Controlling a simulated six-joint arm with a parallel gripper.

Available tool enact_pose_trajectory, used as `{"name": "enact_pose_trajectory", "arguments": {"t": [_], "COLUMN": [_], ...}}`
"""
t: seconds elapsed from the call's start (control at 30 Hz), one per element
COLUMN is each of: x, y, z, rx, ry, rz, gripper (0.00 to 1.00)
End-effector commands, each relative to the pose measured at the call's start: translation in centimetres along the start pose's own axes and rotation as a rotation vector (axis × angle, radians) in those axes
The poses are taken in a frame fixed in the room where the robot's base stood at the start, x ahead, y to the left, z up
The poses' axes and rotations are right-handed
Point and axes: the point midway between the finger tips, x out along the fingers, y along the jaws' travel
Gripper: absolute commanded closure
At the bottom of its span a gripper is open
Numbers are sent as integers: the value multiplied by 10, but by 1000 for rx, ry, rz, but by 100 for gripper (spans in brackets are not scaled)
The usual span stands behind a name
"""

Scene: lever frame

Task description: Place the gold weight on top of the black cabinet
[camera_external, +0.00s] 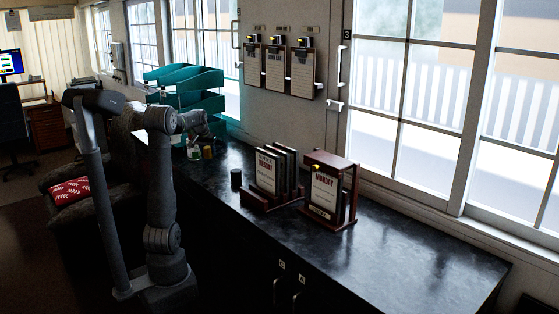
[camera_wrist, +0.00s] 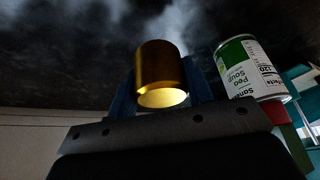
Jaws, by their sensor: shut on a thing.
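The gold weight (camera_wrist: 162,68) is a short gold cylinder held between the two blue fingers of my gripper (camera_wrist: 160,92) in the wrist view. In the external view the gold weight (camera_external: 208,153) shows small, at the far end of the black cabinet (camera_external: 370,238), with my gripper (camera_external: 208,143) just above it. The cabinet is long, with a dark glossy top and doors in front. I cannot tell whether the weight touches the cabinet top.
A green and white soup can (camera_wrist: 250,72) is close beside the weight; it also shows in the external view (camera_external: 193,153). Teal trays (camera_external: 190,80) are behind.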

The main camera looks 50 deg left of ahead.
Motion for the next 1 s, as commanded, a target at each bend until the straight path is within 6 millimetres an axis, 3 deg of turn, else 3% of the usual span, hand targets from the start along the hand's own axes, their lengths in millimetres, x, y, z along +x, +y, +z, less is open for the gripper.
{"name": "enact_pose_trajectory", "arguments": {"t": [0.17,0.5,0.87,0.9,1.0], "x": [10,46,50,51,51], "y": [-14,-14,-14,-14,-14], "z": [-3,12,13,14,14], "rx": [0,1,1,1,1], "ry": [3,1,2,0,1], "rz": [0,0,0,1,1], "gripper": [86,86,86,50,32]}}
